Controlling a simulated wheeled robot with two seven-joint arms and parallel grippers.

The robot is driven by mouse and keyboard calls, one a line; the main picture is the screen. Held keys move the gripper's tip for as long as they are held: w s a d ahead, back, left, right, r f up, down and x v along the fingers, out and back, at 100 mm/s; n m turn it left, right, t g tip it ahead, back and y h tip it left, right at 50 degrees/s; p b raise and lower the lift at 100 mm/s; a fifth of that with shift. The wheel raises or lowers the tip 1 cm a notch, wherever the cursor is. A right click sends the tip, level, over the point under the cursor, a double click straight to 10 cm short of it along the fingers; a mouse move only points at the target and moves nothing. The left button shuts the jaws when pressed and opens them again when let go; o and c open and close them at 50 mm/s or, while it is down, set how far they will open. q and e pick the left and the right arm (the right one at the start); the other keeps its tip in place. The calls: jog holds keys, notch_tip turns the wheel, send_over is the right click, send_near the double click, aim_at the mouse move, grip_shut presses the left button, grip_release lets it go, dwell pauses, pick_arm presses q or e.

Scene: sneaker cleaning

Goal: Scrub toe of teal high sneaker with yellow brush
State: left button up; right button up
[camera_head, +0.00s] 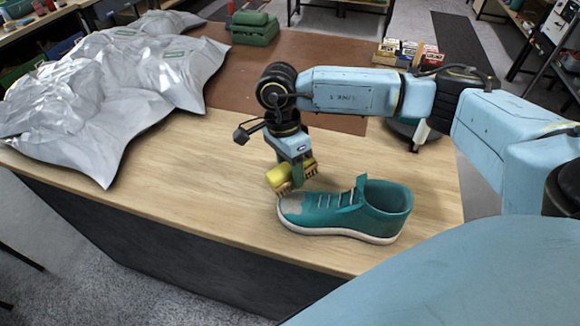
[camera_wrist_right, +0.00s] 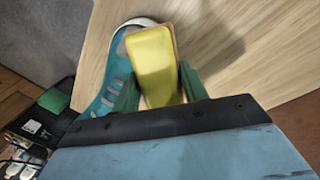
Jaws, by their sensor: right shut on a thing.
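The teal high sneaker (camera_head: 335,217) stands upright on the wooden table near its front edge, toe to the left and heel to the right. Its toe has a greyish patch. My right gripper (camera_head: 297,178) is shut on the yellow brush (camera_head: 283,174) just behind and above the sneaker's toe. In the right wrist view the brush (camera_wrist_right: 152,62) lies between the two green fingers, beside and partly over the sneaker (camera_wrist_right: 113,85). I cannot tell whether the bristles touch the toe. My left gripper does not show.
The wooden table (camera_head: 170,190) is clear left of the sneaker. Crumpled silver bags (camera_head: 110,80) cover its left end.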

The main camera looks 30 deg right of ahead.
aim_at(289, 179)
jog(key=shift+s+d+f+b, duration=0.1)
jog(key=shift+s+f+b, duration=0.05)
jog(key=shift+f+b, duration=0.65)
dwell(0.4)
jog(key=shift+s+a+p, duration=0.3)
jog(key=shift+s+a, duration=0.4)
jog(key=shift+a, duration=0.05)
jog(key=shift+s+a+f, duration=0.1)
jog(key=shift+s+a, duration=1.95)
jog(key=shift+a, duration=0.1)
jog(key=shift+f+b, duration=0.2)
jog(key=shift+b, duration=0.15)
jog(key=shift+w+d+f+b, duration=0.1)
jog(key=shift+w+d+b, duration=0.65)
jog(key=shift+w+d, duration=0.25)
jog(key=shift+w+d+f+b, duration=0.1)
jog(key=shift+w+d+b, duration=0.7)
jog(key=shift+d, duration=0.3)
jog(key=shift+w+d+r+b, duration=0.2)
jog(key=shift+w+d+b, duration=0.3)
jog(key=shift+w+d, duration=0.4)
